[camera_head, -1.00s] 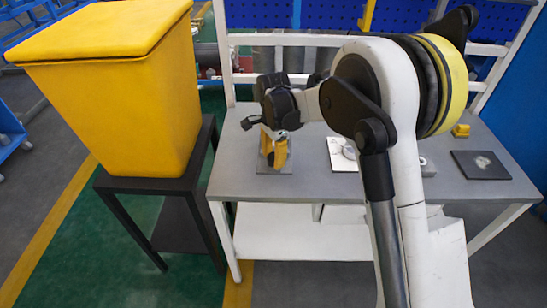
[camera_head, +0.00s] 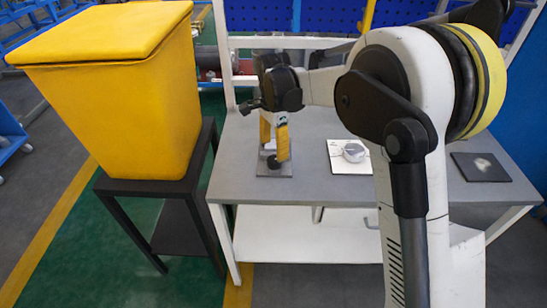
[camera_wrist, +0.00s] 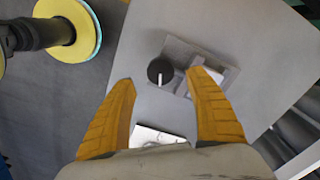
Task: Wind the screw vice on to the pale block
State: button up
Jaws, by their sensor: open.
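The screw vice (camera_head: 274,170) stands on a grey base plate at the left of the grey table. Its round black knob with a white line (camera_wrist: 160,71) shows in the wrist view. A pale block (camera_wrist: 216,78) lies beside the knob on the plate, partly hidden by the right finger. My gripper (camera_wrist: 159,78) is open, with its yellow fingers spread wide. The knob appears between the fingertips in the wrist view, with no visible contact. In the head view my gripper (camera_head: 274,145) hangs above the vice; the exact height gap is hard to judge.
A white plate with a grey round part (camera_head: 353,152) lies on the table right of the vice. A dark square plate (camera_head: 481,167) lies farther right. A large yellow bin (camera_head: 120,90) stands on a dark stand to the left. My arm hides part of the table.

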aim_at(275, 160)
notch_tip(275, 160, up, 6)
jog(key=shift+r, duration=0.15)
dwell(0.3)
jog(key=s+d+r+n+t, duration=0.3)
jog(key=s+d+r+n, duration=0.3)
jog(key=s+d+r, duration=0.45)
jog(key=s+d+f+n+t, duration=0.2)
jog(key=s+d+f, duration=0.1)
jog(key=s, duration=0.5)
jog(key=s+d+f+n+t, duration=0.2)
jog(key=s+d, duration=0.3)
jog(key=s, duration=0.3)
jog(key=shift+s+f+n, duration=0.3)
jog(key=shift+f+n, duration=0.3)
jog(key=shift+n, duration=0.2)
